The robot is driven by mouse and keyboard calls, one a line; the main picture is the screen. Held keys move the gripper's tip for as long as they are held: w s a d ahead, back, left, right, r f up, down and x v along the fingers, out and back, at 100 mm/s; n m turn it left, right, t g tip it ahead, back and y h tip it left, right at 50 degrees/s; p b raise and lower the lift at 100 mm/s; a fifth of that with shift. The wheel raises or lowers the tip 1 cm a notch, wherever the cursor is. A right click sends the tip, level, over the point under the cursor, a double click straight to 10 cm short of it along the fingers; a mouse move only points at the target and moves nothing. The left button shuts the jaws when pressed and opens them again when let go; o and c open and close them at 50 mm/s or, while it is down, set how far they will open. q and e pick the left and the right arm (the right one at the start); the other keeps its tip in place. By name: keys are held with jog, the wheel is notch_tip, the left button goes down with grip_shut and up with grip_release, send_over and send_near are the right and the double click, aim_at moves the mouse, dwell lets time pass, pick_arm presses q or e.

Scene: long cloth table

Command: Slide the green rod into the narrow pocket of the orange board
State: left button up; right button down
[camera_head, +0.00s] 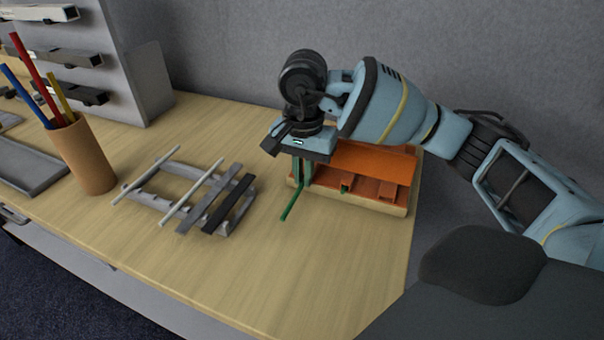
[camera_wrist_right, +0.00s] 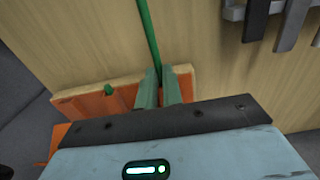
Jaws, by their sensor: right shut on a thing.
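The orange board (camera_head: 373,160) lies on the right part of the table, with a pale wooden edge and several slots along its front. My right gripper (camera_head: 301,182) points down at the board's left end. It is shut on the green rod (camera_head: 291,204), which sticks out toward the front of the table. In the right wrist view the rod (camera_wrist_right: 148,40) runs from the top edge to between the fingers (camera_wrist_right: 159,88), beside the board (camera_wrist_right: 95,107). The fingers hide the rod's held end, so I cannot tell whether it is inside a pocket. My left gripper is out of view.
A small green piece (camera_head: 344,188) sits in a front slot of the board. A grey rack (camera_head: 230,212) with several bars lies to the left. A brown cup (camera_head: 86,160) with coloured sticks stands farther left. The table front between rack and board is clear.

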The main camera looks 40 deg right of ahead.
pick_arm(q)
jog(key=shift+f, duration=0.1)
pick_arm(e)
jog(key=shift+w+d, duration=0.2)
jog(key=shift+d, duration=0.2)
jog(key=c, duration=1.5)
grip_release()
